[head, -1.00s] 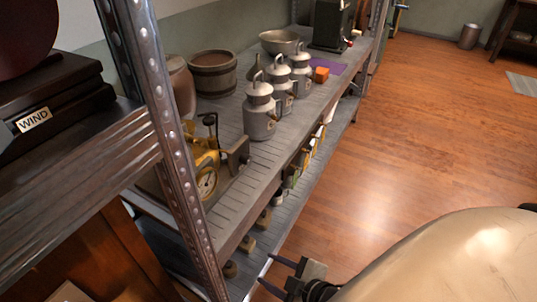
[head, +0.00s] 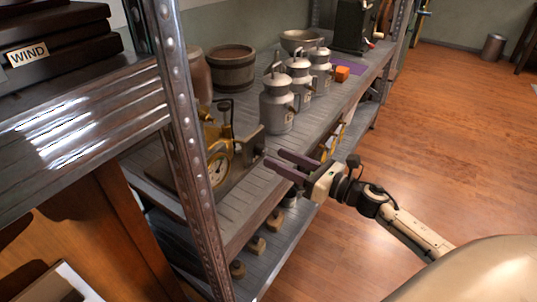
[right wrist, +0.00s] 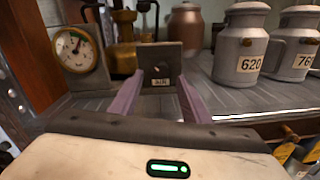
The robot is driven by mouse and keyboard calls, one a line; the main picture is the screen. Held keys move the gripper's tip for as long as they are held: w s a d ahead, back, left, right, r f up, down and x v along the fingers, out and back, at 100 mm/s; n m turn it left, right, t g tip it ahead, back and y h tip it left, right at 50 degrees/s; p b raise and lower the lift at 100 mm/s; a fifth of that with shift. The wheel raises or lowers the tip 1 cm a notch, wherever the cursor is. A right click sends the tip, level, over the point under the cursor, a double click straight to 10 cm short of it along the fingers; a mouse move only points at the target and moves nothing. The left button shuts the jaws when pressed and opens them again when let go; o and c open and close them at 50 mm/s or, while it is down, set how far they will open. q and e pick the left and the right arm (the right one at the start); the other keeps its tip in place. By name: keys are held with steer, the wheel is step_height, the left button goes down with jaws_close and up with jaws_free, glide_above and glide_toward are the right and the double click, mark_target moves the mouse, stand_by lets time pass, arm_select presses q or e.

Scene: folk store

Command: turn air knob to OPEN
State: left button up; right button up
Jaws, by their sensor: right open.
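The air knob (right wrist: 157,70) is a small dark fitting on a grey upright plate (right wrist: 172,57), with a small "AIR" label below it. The plate also shows in the head view (head: 251,146), edge-on at the shelf front. Beside it are a round white-faced gauge (head: 217,169) and a brass body. My right gripper (head: 275,158) is open and empty, with its purple fingers pointing at the plate. In the right wrist view its fingertips (right wrist: 160,82) lie either side of the label, apparently just short of the plate. My left gripper is out of view.
Grey numbered cans (head: 277,105) stand on the shelf to the right of the plate. A metal shelf post (head: 188,150) rises to the left. A wooden bucket (head: 232,68) is behind. The floor (head: 430,120) right of the shelf is clear.

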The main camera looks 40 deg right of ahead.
mark_target(264, 153)
steer(key=shift+x, duration=2.25)
steer(key=shift+c, duration=0.3)
steer(key=c, duration=1)
